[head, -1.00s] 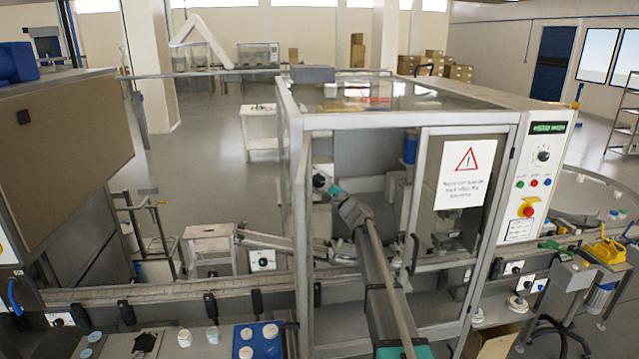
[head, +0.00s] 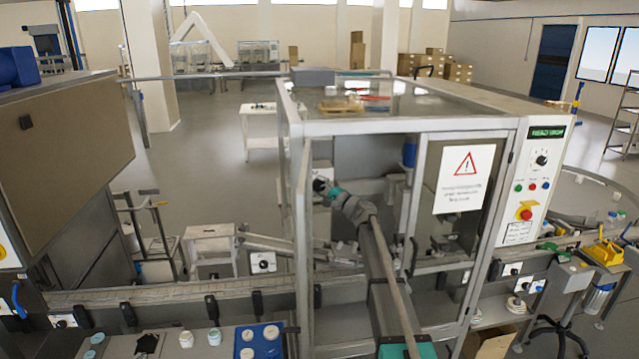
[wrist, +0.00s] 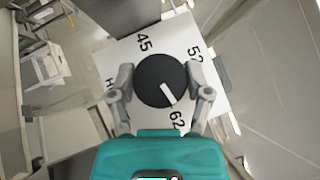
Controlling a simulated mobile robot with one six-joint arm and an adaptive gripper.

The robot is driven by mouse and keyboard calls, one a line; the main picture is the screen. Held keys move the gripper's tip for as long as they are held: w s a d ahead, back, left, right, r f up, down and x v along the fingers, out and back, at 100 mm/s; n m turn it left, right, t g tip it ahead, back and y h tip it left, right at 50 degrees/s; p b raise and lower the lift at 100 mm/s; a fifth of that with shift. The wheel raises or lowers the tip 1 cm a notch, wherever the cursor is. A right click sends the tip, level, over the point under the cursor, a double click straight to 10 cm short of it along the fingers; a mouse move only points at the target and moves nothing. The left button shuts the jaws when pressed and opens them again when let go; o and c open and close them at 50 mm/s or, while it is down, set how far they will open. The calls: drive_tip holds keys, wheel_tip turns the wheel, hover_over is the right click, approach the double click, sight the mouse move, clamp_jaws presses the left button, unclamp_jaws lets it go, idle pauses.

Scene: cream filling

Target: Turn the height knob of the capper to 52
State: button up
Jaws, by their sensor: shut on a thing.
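The height knob (wrist: 152,77) is a round black dial with a white pointer line, on a white plate (wrist: 185,38) in the wrist view. The plate carries 45 at upper left, 52 at upper right and 62 below right, plus a partly covered letter. The pointer line points down and right, towards 62. My gripper (wrist: 160,84) is shut on the knob, one grey finger on each side. In the head view my gripper (head: 327,189) reaches inside the capper's framed enclosure (head: 405,126), where the knob is small and partly hidden.
The enclosure's posts and a door with a warning sign (head: 464,178) stand close around my arm. A control panel (head: 533,180) is at its right. A conveyor (head: 170,292) runs in front, with a blue tray (head: 240,342) of white round pieces below it.

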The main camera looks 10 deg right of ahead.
drive_tip(key=n+g+p, duration=0.1)
drive_tip(key=n+g+h+p, duration=0.1)
drive_tip(key=shift+r+p, duration=0.25)
drive_tip(key=shift+p, duration=0.1)
drive_tip(key=shift+f+n+p, duration=0.15)
drive_tip(key=shift+n+p, duration=0.25)
drive_tip(key=shift+n, duration=0.1)
drive_tip(key=shift+f+g+h, duration=0.1)
drive_tip(key=shift+g+h, duration=0.2)
drive_tip(key=o, duration=1.2)
drive_tip(key=shift+c, duration=0.2)
drive_tip(key=shift+f+b, duration=0.15)
drive_tip(key=shift+b, duration=0.35)
